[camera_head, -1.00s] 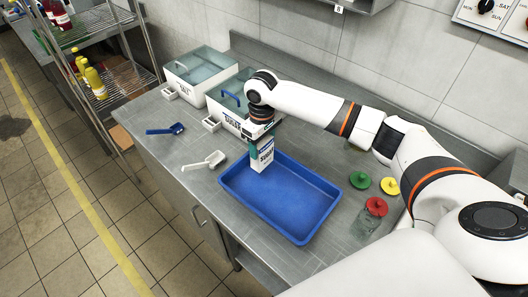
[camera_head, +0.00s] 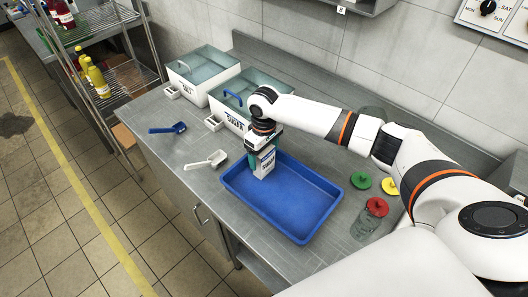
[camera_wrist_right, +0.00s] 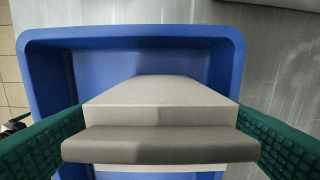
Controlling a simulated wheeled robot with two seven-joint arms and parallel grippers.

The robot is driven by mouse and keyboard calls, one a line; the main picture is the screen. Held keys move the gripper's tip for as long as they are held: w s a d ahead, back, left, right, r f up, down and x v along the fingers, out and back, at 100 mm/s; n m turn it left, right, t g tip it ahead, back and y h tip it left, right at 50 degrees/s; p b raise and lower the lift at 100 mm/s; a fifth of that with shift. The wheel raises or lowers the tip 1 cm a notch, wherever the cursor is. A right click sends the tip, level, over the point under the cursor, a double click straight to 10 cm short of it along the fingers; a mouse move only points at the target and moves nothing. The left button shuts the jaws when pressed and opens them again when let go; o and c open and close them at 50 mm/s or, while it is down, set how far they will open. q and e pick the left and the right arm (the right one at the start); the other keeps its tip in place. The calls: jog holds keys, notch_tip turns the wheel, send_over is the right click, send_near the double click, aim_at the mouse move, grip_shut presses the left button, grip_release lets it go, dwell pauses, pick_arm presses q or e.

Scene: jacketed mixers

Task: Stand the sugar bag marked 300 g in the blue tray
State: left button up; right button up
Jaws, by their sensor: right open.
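The sugar bag (camera_head: 265,167), a white pack with dark lettering, is upright in the back left part of the blue tray (camera_head: 310,235). Its weight mark is too small to read. My right gripper (camera_head: 265,147) is directly over the bag, pointing down, with its jaws open. In the right wrist view the bag's folded top (camera_wrist_right: 160,145) lies between the green finger pads (camera_wrist_right: 160,140), and the blue tray (camera_wrist_right: 130,42) surrounds it. Whether the bag's base rests flat on the tray floor is hard to tell. My left gripper is not in view.
A sugar bin (camera_head: 232,118) and a salt bin (camera_head: 185,88) stand behind and left of the tray. A white scoop (camera_head: 207,160) and a blue scoop (camera_head: 168,129) lie at the left. Green (camera_head: 361,180), yellow (camera_head: 389,188) and red (camera_head: 377,206) lids are at the right. The rest of the tray is empty.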

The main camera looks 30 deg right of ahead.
notch_tip(320, 180, up, 12)
jog(key=b, duration=0.2)
jog(key=shift+r, duration=0.2)
jog(key=shift+a+f, duration=0.1)
dwell(0.6)
